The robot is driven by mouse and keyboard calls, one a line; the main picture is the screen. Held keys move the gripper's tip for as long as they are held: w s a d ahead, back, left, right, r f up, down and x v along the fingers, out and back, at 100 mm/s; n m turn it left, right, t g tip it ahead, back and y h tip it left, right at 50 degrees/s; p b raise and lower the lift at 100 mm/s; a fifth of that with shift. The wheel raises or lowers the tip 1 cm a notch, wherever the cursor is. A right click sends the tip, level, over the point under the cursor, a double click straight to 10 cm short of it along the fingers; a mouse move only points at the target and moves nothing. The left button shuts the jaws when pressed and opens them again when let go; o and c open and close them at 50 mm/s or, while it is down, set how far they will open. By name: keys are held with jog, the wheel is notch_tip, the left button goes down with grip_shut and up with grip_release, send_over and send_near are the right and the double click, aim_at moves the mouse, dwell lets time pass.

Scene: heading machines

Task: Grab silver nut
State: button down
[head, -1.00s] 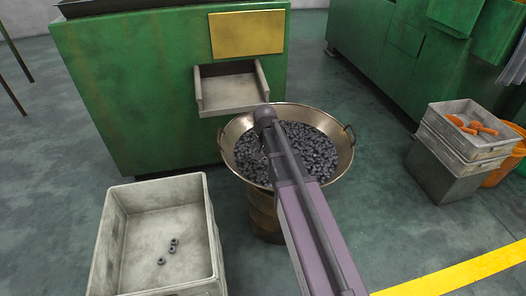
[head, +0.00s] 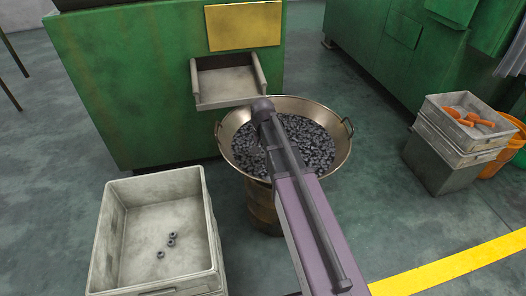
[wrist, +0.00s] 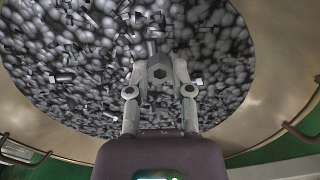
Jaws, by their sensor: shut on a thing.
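A wide metal pan (head: 340,150) is heaped with small silver-grey nuts (head: 312,140), which fill much of the wrist view (wrist: 75,60). My gripper (wrist: 160,66) shows over the heap in the wrist view, its two fingers closed in on a silver nut (wrist: 158,74) with a dark hole. The gap between the nut and the heap below is hard to judge. In the head view my arm reaches over the pan and hides the gripper.
A green machine (head: 120,90) with a chute (head: 228,85) stands behind the pan. Stacked crates (head: 455,145) with orange parts stand at right. Open floor lies between them.

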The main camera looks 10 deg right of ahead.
aim_at(263, 153)
jog(key=shift+r, duration=0.15)
jog(key=shift+r+p, duration=2.05)
jog(key=shift+p, duration=0.1)
